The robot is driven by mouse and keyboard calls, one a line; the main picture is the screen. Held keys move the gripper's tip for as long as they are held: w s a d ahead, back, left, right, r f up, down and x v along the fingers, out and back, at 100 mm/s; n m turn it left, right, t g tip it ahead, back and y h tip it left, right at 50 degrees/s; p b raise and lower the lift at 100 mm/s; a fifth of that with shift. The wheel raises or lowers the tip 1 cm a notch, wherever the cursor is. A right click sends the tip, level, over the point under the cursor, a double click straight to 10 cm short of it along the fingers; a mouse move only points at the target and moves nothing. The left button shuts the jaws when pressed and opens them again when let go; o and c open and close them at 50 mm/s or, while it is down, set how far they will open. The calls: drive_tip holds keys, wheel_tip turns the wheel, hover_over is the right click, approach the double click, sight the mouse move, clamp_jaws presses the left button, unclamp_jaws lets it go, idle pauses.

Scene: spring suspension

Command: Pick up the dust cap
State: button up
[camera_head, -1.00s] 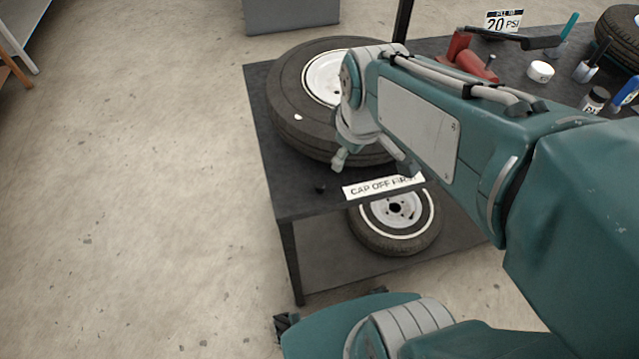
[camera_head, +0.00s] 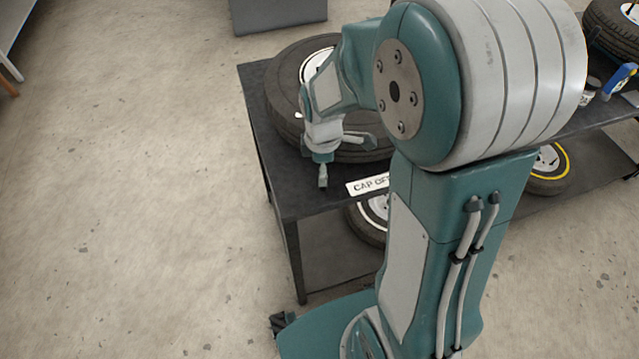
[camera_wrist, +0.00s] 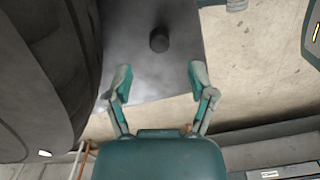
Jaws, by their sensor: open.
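The dust cap (camera_wrist: 159,40) is a small dark round piece on the dark table top, in the wrist view just beyond my open fingertips and between their lines. My gripper (camera_wrist: 159,80) is open and empty, with its two teal fingers apart. In the head view my gripper (camera_head: 323,182) points down over the near left part of the table (camera_head: 262,120), beside the tire. The cap is not seen in the head view, where my gripper covers that spot.
A large tire (camera_head: 285,85) with a white rim lies on the table right behind my gripper. A white "CAP OFF" label (camera_head: 368,186) is at the table's front edge, partly behind my arm. Another tire (camera_head: 368,222) is on the lower shelf.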

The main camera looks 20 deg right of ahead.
drive_tip(key=f, duration=0.2)
drive_tip(key=d+f, duration=0.1)
drive_tip(key=f, duration=0.1)
drive_tip(key=shift+f, duration=0.35)
drive_tip(key=shift+a+f, duration=0.15)
drive_tip(key=shift+f, duration=0.1)
drive_tip(key=shift+a, duration=0.25)
drive_tip(key=shift+c, duration=0.9)
drive_tip(key=c, duration=0.5)
drive_tip(key=shift+c, duration=1.1)
drive_tip(key=shift+d, duration=0.2)
